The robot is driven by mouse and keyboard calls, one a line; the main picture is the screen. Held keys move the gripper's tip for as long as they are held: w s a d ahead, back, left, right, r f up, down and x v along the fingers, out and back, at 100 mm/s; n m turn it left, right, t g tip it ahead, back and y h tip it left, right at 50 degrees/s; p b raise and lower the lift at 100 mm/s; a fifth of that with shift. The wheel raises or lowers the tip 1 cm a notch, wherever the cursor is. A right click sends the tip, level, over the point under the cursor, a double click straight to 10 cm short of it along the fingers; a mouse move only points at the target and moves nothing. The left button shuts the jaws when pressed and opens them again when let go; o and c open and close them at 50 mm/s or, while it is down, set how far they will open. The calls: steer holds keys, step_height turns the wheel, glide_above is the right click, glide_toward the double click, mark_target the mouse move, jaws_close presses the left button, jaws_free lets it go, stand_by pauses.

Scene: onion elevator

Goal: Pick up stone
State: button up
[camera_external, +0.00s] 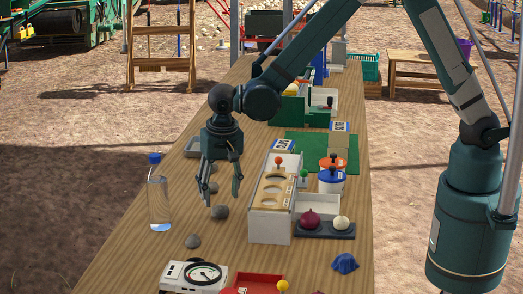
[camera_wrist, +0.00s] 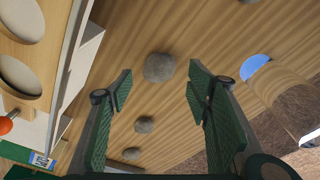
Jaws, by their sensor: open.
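Several grey stones lie on the wooden table. In the external view one stone (camera_external: 220,212) sits just below my gripper (camera_external: 218,190), and another stone (camera_external: 193,241) lies nearer the camera. A third stone (camera_external: 212,187) shows behind the fingers. My gripper points down, open and empty, above the table. In the wrist view the largest stone (camera_wrist: 159,67) appears between and slightly beyond the fingertips of my gripper (camera_wrist: 160,82). Two more stones (camera_wrist: 144,124) and (camera_wrist: 131,153) show between the fingers, farther down the picture.
A clear bottle with a blue cap (camera_external: 159,195) stands left of my gripper. A white box with a holed wooden top (camera_external: 270,222) stands close on the right. A dark tray (camera_external: 325,231) holds a red and a white onion. A dial gauge (camera_external: 194,274) lies at the front.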

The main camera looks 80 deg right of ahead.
mark_target(220, 206)
steer(key=shift+w+d+f+b, duration=0.1)
steer(key=shift+d+f+b, duration=0.1)
steer(key=shift+f, duration=1.1)
steer(key=shift+w+d+f+b, duration=0.1)
steer(key=shift+d+f+b, duration=0.1)
steer(key=shift+f, duration=1.1)
steer(key=c, duration=1.1)
steer(key=shift+r, duration=0.2)
steer(key=shift+r+p, duration=0.65)
steer(key=shift+r, duration=4.2)
